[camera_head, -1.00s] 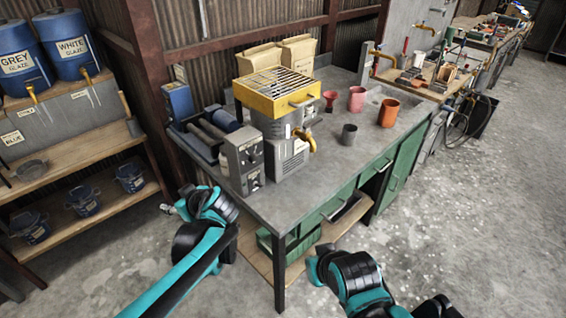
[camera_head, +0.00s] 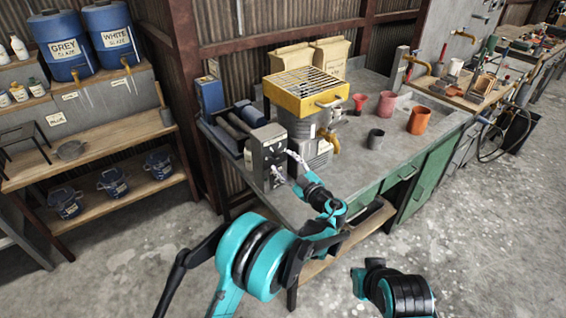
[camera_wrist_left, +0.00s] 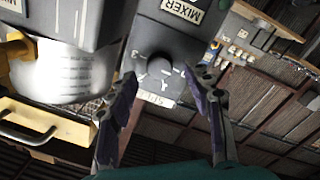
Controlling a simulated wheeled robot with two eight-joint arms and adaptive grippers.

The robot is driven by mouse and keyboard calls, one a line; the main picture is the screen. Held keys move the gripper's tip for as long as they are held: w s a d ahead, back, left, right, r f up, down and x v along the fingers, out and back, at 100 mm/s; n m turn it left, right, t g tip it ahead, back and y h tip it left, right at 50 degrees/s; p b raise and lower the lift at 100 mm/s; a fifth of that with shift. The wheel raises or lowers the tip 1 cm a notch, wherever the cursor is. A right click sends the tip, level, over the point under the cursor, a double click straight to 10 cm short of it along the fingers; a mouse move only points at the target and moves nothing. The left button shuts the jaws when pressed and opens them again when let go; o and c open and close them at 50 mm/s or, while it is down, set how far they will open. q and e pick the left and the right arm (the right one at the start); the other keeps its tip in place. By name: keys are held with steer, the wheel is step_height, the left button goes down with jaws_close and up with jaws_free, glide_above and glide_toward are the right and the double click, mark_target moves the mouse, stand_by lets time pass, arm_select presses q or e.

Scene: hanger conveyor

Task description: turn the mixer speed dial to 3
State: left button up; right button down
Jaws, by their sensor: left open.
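The mixer control box (camera_head: 262,150) is a grey box at the bench's left end. In the left wrist view its face shows upside down, with a MIXER label (camera_wrist_left: 183,10). The speed dial (camera_wrist_left: 159,66) is a dark round knob on a pale scale; its exact setting is too small to read surely. My left gripper (camera_head: 286,167) is in front of the box face. In the left wrist view the open left gripper (camera_wrist_left: 163,82) has one finger on each side of the dial, with gaps to it. My right gripper is out of view; only part of that arm shows.
A mixer with a yellow grated top (camera_head: 305,92) stands right beside the box. A grey cup (camera_head: 375,139), a pink cup (camera_head: 387,104) and an orange cup (camera_head: 419,120) stand farther right on the grey bench (camera_head: 350,165). Shelves with glaze barrels (camera_head: 62,45) stand left.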

mark_target(278, 156)
arm_select(q)
steer(key=shift+x, duration=1.2)
steer(key=shift+c, duration=0.3)
jaws_close()
